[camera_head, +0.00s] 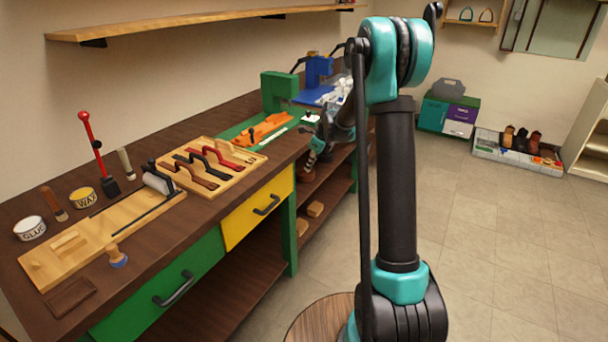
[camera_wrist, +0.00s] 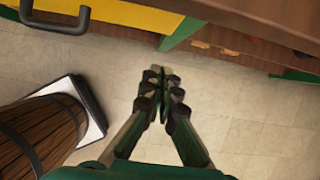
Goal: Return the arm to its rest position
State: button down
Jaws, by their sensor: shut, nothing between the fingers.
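My gripper (camera_wrist: 164,88) is shut and empty in the wrist view, with its fingers together over the tiled floor. In the head view my arm rises on the right of the bench and bends over.
The workbench (camera_head: 200,232) holds a tray of straps (camera_head: 213,165), a red-handled lever tool (camera_head: 95,145) and tins. In the wrist view a wooden barrel (camera_wrist: 45,135) stands left of the gripper, and the yellow drawer (camera_wrist: 115,12) is above.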

jog(key=s+d+r+n+h, duration=0.1)
jog(key=s+d+r+n, duration=0.15)
jog(key=s+n, duration=0.5)
jog(key=s+d+r+n+h, duration=0.1)
jog(key=s+d+r+n, duration=0.2)
jog(key=s, duration=0.8)
jog(key=s+d+f+n, duration=0.2)
jog(key=s+f+n, duration=0.1)
jog(key=s+n, duration=0.4)
jog(key=s+d+f+n+t+h, duration=0.1)
jog(key=s+d+f+n, duration=0.1)
jog(key=s+n, duration=0.5)
jog(key=s+f, duration=0.1)
jog(key=s, duration=0.5)
jog(key=shift+n+t+h, duration=0.3)
jog(key=shift+n, duration=0.05)
jog(key=shift+f, duration=0.1)
